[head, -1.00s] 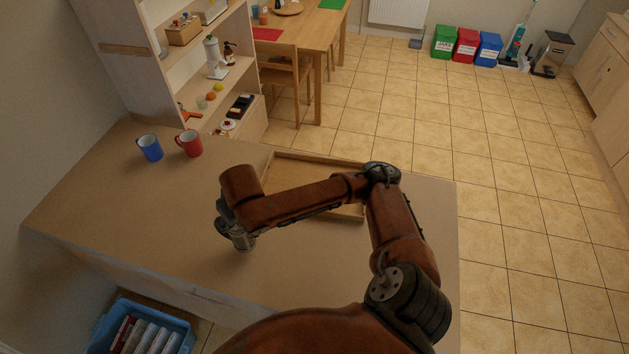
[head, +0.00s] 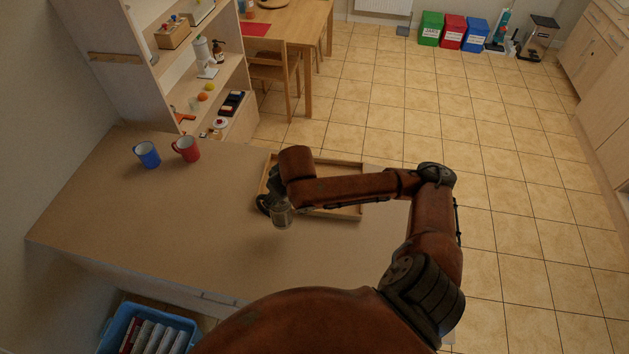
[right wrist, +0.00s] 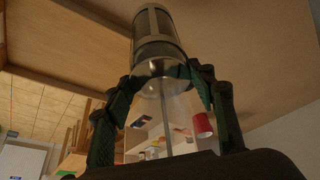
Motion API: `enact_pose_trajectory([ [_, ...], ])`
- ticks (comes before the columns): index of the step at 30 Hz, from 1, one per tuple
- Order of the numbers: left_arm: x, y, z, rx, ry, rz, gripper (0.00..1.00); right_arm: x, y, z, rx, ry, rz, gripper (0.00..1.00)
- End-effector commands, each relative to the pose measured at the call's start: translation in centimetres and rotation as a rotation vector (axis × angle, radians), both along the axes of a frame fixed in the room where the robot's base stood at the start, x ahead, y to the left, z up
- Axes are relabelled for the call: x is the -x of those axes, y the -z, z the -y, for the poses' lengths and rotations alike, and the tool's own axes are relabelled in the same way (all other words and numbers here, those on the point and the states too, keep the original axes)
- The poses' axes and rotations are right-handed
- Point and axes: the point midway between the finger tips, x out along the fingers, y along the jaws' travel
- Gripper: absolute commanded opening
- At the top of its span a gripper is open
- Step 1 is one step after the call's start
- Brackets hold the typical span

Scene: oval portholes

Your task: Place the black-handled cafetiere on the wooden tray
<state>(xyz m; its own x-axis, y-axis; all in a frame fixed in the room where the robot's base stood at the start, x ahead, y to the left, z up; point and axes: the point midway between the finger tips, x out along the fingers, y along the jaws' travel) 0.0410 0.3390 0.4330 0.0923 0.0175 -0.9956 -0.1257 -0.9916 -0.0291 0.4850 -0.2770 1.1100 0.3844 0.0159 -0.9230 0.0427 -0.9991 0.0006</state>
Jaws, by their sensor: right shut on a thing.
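The cafetiere (head: 281,216), a metal-framed glass pot with a black handle (head: 263,203), hangs from my right gripper (head: 277,191) above the counter. In the right wrist view the cafetiere (right wrist: 155,38) sits between the two dark fingers of the right gripper (right wrist: 162,88), which are shut on it. The wooden tray (head: 345,214), shallow with a raised rim, lies on the counter. The cafetiere appears at the tray's near-left corner, and my right forearm hides part of the tray. My left gripper is not in view.
A blue mug (head: 148,155) and a red mug (head: 187,149) stand at the counter's back left. A shelf unit (head: 165,75) stands behind them. A blue crate (head: 117,325) with books is below the counter's front edge. The counter's left and middle are clear.

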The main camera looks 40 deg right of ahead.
Motion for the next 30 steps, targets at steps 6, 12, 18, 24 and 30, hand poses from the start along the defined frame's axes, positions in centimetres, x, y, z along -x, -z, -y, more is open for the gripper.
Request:
enact_pose_trajectory([
  [6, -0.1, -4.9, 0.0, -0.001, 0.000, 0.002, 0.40, 2.3, -3.5, 3.9, 0.004, -0.033, 0.000, 0.00],
  [12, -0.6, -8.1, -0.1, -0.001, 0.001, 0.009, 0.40, 4.2, -5.7, 6.6, 0.004, -0.074, 0.001, 0.00],
  [18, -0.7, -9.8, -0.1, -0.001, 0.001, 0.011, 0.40, 5.4, -7.1, 7.9, 0.002, -0.107, 0.003, 0.00],
  [24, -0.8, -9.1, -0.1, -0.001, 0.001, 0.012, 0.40, 5.4, -7.0, 8.5, 0.004, -0.120, 0.006, 0.00],
  [30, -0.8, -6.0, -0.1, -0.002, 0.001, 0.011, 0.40, 4.6, -6.0, 9.4, 0.008, -0.120, 0.006, 0.00],
])
